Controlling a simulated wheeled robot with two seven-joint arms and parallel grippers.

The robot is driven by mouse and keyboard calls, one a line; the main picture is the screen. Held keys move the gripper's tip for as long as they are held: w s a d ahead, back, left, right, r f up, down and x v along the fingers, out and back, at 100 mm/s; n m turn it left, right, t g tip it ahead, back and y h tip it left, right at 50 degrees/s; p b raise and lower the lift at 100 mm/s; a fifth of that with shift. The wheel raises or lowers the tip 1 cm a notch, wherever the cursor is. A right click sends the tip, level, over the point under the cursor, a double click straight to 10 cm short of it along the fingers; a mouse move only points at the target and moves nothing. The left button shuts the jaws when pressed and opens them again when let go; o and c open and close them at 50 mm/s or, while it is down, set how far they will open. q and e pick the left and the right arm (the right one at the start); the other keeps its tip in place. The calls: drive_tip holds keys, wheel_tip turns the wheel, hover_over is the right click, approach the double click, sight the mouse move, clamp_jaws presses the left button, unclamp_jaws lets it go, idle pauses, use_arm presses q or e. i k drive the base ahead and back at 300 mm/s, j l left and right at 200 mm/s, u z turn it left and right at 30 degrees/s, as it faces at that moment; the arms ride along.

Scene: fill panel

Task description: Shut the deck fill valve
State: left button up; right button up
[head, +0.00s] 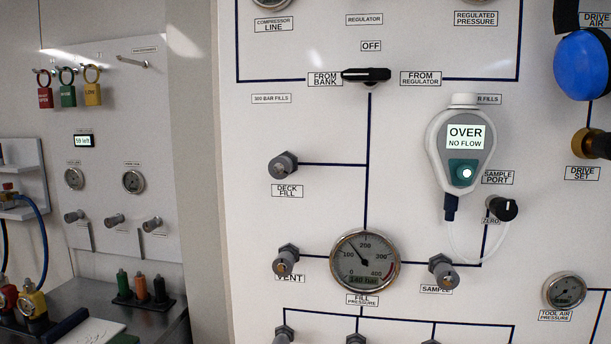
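The deck fill valve is a grey knob (283,166) on the white panel, above its DECK FILL label (287,191). A dark line runs right from it to the vertical line below the black selector handle (366,75). The handle lies horizontal, its narrower end toward FROM BANK. The fill pressure gauge (364,262) reads 140 bar on its small display. I cannot tell from the knob whether the valve is open or shut. Neither of my grippers is in the head view.
A handheld analyser (461,150) showing OVER NO FLOW hangs on the panel, its clear tube looping below. The vent knob (287,260) and sample knob (443,271) flank the gauge. A side bench (100,300) stands at left. The space around the deck fill knob is clear.

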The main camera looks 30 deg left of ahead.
sight(280, 167)
drive_tip(key=u, duration=1.05)
